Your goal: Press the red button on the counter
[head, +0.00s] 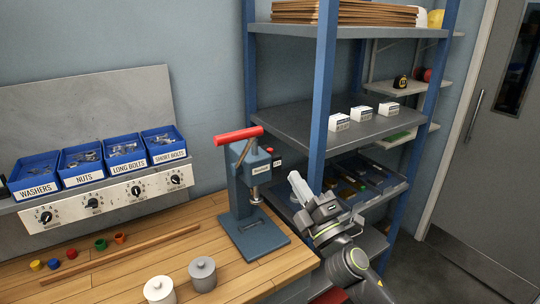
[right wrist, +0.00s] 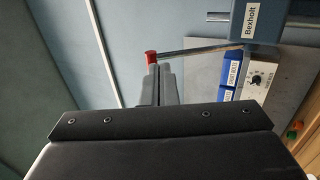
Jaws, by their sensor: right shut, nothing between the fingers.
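A small round red piece (head: 71,253) stands on the wooden counter (head: 215,222) at the left, in a loose row with other coloured pieces. I cannot tell for sure that it is a button. My right gripper (head: 294,177) is shut and empty, raised in the air just right of the blue bench press (head: 254,178), far from the red piece. In the right wrist view the closed fingers (right wrist: 158,72) show end to end, with the red end of the press's handle (right wrist: 151,57) beyond their tips. My left gripper is not in view.
The press has a red handle (head: 238,135). Two lidded pots (head: 203,274) and a wooden rod (head: 125,255) are on the counter. Blue bins (head: 164,144) sit above a dial panel (head: 105,198). Blue shelving (head: 322,100) stands behind my right arm.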

